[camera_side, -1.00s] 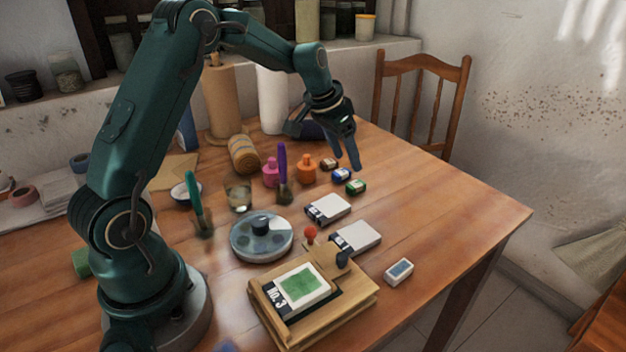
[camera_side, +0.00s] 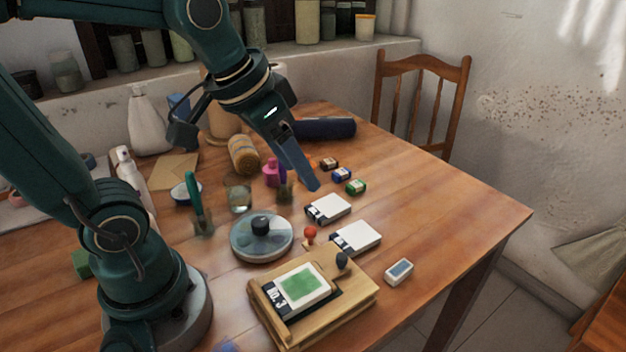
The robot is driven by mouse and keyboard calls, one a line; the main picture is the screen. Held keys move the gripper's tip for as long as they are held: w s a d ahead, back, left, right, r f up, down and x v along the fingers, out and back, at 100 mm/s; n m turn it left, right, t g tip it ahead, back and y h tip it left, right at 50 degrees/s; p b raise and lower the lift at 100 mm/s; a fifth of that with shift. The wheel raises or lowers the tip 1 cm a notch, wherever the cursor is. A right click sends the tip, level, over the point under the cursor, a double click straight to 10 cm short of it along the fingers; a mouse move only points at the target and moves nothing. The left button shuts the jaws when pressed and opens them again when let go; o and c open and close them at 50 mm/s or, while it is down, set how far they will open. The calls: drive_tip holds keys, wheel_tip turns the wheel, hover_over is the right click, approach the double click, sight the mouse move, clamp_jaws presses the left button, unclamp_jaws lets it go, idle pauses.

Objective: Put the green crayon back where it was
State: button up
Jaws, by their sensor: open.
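A green upright stick (camera_side: 193,188) stands in a small dark holder left of the round lidded dish; it may be the green crayon, but I cannot be sure. A purple stick (camera_side: 282,173) stands in a similar holder (camera_side: 285,192), partly hidden by my gripper. My gripper (camera_side: 308,180) points down and to the right above the table, behind the white-and-black boxes. It is open, its fingers overlap from this side, and I see nothing between them.
A round dish (camera_side: 262,246), a wooden frame with a green card (camera_side: 368,296), two flat boxes (camera_side: 328,208) and a small white block (camera_side: 399,272) fill the middle. The table's right side (camera_side: 460,205) is clear.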

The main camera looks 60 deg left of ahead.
drive_tip(key=s+d+f, duration=0.1)
drive_tip(key=s+f, duration=0.1)
drive_tip(key=s, duration=0.4)
drive_tip(key=shift+s+d, duration=0.25)
drive_tip(key=shift+s, duration=0.05)
